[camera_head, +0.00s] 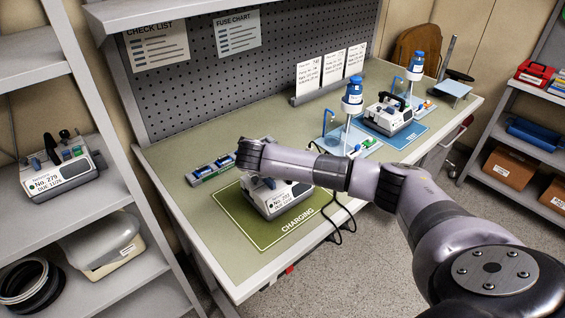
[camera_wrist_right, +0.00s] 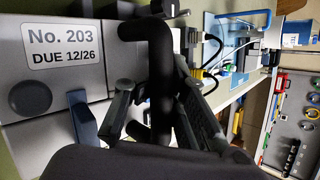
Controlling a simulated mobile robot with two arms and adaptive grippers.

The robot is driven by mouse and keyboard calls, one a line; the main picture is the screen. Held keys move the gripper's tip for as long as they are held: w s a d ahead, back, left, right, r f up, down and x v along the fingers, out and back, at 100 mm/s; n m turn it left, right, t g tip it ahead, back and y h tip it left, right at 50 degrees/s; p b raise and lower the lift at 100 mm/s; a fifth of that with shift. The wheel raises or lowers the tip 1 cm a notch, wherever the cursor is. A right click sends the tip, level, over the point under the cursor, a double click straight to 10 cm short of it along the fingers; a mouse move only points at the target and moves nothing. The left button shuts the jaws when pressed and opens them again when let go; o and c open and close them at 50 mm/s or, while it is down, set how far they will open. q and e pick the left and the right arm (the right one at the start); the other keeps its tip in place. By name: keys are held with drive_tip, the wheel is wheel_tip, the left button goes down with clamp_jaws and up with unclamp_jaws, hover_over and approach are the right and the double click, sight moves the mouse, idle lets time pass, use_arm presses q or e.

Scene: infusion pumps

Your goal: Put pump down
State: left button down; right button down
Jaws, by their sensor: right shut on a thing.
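The white and grey pump labelled No. 203 (camera_head: 280,198) is over the green charging mat (camera_head: 241,227) on the workbench, partly covered by my right arm. I cannot tell whether its base touches the mat. In the right wrist view the pump's label and front (camera_wrist_right: 60,75) fill the left side. My right gripper (camera_wrist_right: 152,98) is shut on the pump's black handle (camera_wrist_right: 161,45), with a finger on either side. In the head view my right arm crosses above the pump and its fingers are hidden. My left gripper is in neither view.
Another pump (camera_head: 388,113) stands on a blue mat (camera_head: 408,138) toward the far right, near two blue-topped stands. A pump No. 279 (camera_head: 60,170) sits on the left shelf. A small rack (camera_head: 213,168) lies behind the charging mat. A black cable (camera_head: 340,225) hangs over the front edge.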

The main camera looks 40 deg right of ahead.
sight(271, 180)
drive_tip(key=c, duration=2)
unclamp_jaws()
drive_tip(key=shift+c, duration=0.2)
drive_tip(key=o, duration=0.6)
drive_tip(key=shift+s, duration=0.1)
drive_tip(key=shift+a, duration=0.1)
drive_tip(key=b+v, duration=0.3)
drive_tip(key=v, duration=0.6)
drive_tip(key=shift+a+r+b, duration=0.2)
drive_tip(key=shift+b, duration=0.1)
drive_tip(key=shift+p+v, duration=0.65)
drive_tip(key=shift+v, duration=0.55)
drive_tip(key=shift+s+d, duration=0.1)
drive_tip(key=shift+d, duration=0.05)
